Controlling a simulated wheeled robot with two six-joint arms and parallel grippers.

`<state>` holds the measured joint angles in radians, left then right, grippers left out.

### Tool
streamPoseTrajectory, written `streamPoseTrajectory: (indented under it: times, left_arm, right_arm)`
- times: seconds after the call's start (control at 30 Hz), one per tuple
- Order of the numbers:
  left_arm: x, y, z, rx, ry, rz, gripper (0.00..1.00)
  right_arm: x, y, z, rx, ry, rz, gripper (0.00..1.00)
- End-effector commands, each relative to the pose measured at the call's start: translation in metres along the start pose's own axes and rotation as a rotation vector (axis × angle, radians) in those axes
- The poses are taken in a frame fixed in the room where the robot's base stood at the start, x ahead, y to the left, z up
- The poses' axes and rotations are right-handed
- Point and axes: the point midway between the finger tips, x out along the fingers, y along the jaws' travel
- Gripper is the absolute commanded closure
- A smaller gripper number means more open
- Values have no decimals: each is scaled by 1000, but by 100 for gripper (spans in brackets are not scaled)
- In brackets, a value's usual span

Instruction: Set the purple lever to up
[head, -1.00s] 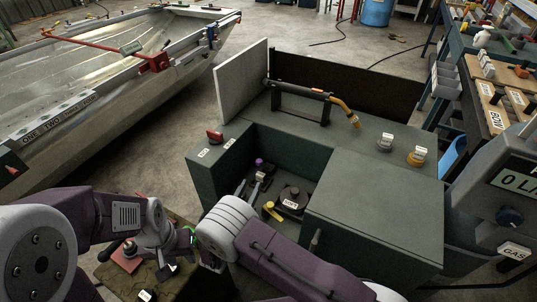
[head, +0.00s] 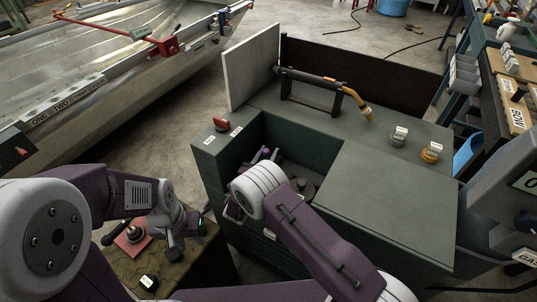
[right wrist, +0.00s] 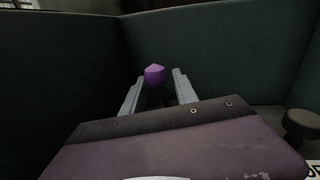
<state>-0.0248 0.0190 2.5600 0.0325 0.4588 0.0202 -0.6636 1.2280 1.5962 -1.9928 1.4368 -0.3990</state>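The purple lever's knob (right wrist: 154,74) stands inside the recess of the green cabinet, between the two fingers of my right gripper (right wrist: 157,88). The fingers are apart, with a small gap on each side of the knob.
The green cabinet (head: 380,215) has a raised block to the right of the recess. A red lever (head: 221,123) stands on its left corner. A torch (head: 330,84) rests on a stand behind. A dark round knob (right wrist: 303,125) is right of my gripper. Recess walls are close.

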Motion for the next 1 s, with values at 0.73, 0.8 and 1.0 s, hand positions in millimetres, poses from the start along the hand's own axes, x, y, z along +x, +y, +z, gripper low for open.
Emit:
streamPoseTrajectory:
  times: [0.73, 0.8, 1.0]
  left_arm:
    - [0, 0, 0, 0, 0, 0, 64]
    - [0, 0, 0, 0, 0, 0, 64]
    - [0, 0, 0, 0, 0, 0, 64]
  right_arm:
    - [0, 1, 2, 1, -3, 1, 100]
    - [0, 1, 2, 1, -3, 1, 100]
    - [0, 1, 2, 2, -4, 1, 100]
